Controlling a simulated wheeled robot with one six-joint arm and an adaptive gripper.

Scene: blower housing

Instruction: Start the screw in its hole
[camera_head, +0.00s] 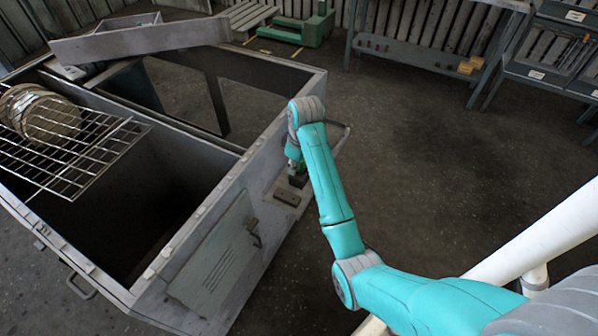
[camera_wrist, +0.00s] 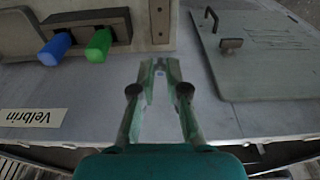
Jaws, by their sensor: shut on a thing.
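The blower housing (camera_head: 200,250) is a large grey metal box with open bays. Its grey face also shows in the wrist view (camera_wrist: 215,120). In the head view my gripper is at the housing's right side wall, mostly hidden by my teal arm. I cannot make out the screw hole in either view.
Left of my gripper, a grey block holds a blue handle (camera_wrist: 55,48) and a green handle (camera_wrist: 98,45). A panel with a handle (camera_wrist: 265,70) is right. A wire rack (camera_head: 75,160) spans one bay. Floor right of the housing is clear.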

